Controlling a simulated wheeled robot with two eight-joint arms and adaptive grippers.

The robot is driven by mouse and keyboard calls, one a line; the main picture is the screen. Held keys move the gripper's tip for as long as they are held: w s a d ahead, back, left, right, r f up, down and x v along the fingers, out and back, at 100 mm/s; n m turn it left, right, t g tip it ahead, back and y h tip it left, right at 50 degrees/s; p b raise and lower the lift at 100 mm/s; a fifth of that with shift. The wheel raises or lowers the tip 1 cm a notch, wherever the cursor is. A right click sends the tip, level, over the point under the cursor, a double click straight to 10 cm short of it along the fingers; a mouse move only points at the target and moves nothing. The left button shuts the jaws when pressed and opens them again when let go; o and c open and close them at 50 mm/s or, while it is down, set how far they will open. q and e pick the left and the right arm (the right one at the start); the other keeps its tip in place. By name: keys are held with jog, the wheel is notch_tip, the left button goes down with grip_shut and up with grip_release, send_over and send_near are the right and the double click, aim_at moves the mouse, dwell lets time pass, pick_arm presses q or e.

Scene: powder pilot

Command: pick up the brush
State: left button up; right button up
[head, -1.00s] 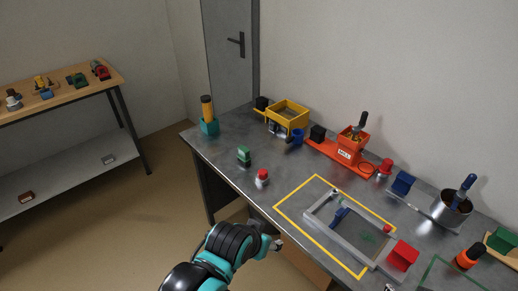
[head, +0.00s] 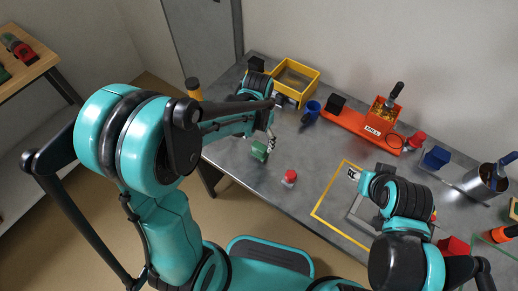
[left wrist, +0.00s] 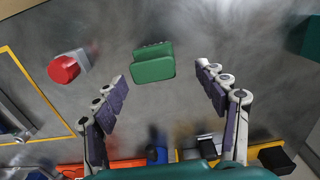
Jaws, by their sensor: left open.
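A small green block-like object (head: 259,151) stands on the grey table near its front left edge. It looks like the brush, with a row of small tufts along one edge in the left wrist view (left wrist: 153,65). My left gripper (head: 271,142) is just above and beside it in the head view. In the left wrist view, the open fingers (left wrist: 162,78) lie to either side of the green object, with gaps and nothing between the pads touching it. My right gripper (head: 354,173) is over the yellow outlined area; its fingers are too small to read.
A red-capped jar (head: 289,177) stands close to the green object, and shows in the left wrist view (left wrist: 66,68). A yellow box (head: 297,77), blue cup (head: 311,112) and orange mill (head: 378,120) stand behind. Bare table lies around the green object.

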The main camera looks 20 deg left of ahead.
aim_at(260, 152)
pick_arm(q)
jog(key=shift+s+d+f+b, duration=0.1)
jog(key=shift+f+b, duration=0.1)
jog(key=shift+f, duration=0.35)
jog(key=shift+s+d+f+b, duration=0.1)
jog(key=shift+f+b, duration=0.1)
jog(key=shift+f, duration=0.35)
jog(key=f+b, duration=0.2)
jog(key=f, duration=0.3)
jog(key=shift+d+b, duration=0.2)
jog(key=shift+b, duration=0.1)
jog(key=shift+r, duration=0.1)
jog(key=shift+s, duration=0.1)
jog(key=c, duration=1.3)
